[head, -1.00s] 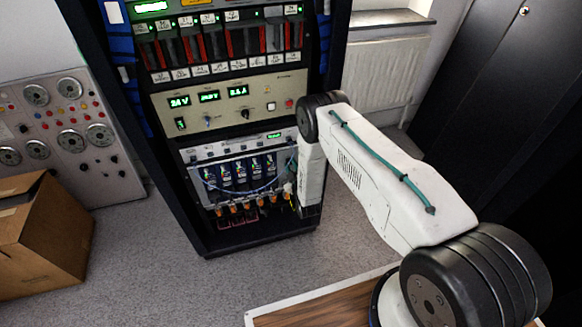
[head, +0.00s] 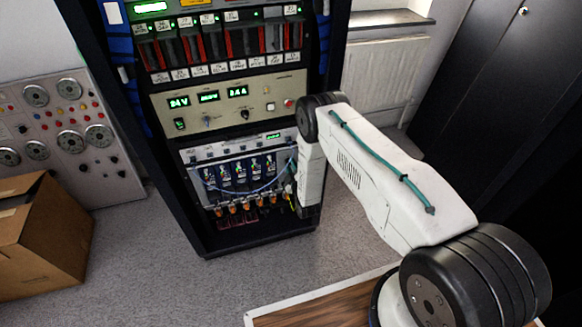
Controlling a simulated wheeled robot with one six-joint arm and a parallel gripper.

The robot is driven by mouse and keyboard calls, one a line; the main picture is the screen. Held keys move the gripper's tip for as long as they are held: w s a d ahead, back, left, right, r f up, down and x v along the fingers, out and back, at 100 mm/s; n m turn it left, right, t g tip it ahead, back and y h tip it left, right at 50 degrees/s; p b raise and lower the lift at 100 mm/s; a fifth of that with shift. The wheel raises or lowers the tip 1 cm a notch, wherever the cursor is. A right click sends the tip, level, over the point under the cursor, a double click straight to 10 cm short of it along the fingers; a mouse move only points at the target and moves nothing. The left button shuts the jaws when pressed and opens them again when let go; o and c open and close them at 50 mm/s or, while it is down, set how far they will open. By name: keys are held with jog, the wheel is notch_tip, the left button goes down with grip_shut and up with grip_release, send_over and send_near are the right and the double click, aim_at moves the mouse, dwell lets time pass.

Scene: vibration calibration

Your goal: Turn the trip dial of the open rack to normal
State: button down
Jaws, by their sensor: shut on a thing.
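The open rack (head: 165,168) stands left of centre with its front facing me. A beige panel (head: 262,92) on it carries green displays, small knobs and a red button. Below it, a grey module (head: 240,148) has a row of small knobs, a green display, several blue units and orange connectors. I cannot tell which knob is the trip dial, or its setting; it may be hidden by my arm. My arm reaches down to the lower right of the rack front. My gripper is hidden behind the arm's last links, so its jaws and what they touch do not show.
An open cardboard box (head: 45,240) and a grey gauge panel (head: 70,135) stand left of the rack. A radiator (head: 385,75) is behind on the right, beside dark cabinets (head: 490,90). The grey floor (head: 170,290) in front of the rack is clear.

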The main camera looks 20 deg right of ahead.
jog(key=c, duration=1.3)
grip_release()
jog(key=shift+o, duration=0.2)
jog(key=s, duration=0.7)
jog(key=shift+s, duration=0.4)
